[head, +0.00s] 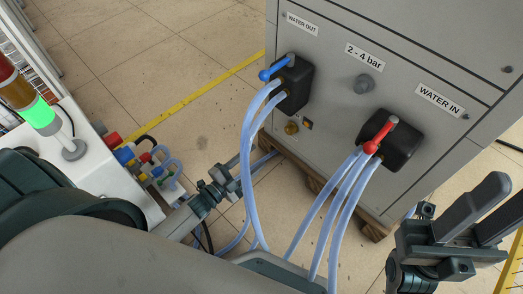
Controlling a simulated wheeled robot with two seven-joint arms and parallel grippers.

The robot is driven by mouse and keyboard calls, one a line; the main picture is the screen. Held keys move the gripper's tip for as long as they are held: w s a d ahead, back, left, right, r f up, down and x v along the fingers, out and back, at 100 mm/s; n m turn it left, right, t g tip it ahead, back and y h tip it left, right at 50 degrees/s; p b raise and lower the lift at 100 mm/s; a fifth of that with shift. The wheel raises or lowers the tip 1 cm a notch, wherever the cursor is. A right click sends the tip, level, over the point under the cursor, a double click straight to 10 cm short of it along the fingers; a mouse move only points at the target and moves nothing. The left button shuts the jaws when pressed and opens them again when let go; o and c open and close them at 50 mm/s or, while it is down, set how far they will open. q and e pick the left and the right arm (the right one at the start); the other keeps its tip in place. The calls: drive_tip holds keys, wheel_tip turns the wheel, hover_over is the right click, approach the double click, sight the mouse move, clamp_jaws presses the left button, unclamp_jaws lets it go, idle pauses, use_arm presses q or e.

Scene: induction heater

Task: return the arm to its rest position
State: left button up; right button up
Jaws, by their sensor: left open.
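A large grey link of my own arm fills the lower left.
A grey cabinet (320,75) carries a blue-handled valve (275,68) and a red-handled valve (381,134), with pale blue hoses (253,150) hanging below. A white unit with a signal lamp (39,115) stands left. Tiled floor (180,60) lies open between them.

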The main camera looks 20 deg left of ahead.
use_arm(q)
drive_tip(key=shift+s+a, duration=0.15)
drive_tip(key=shift+s, duration=0.25)
idle(0.3)
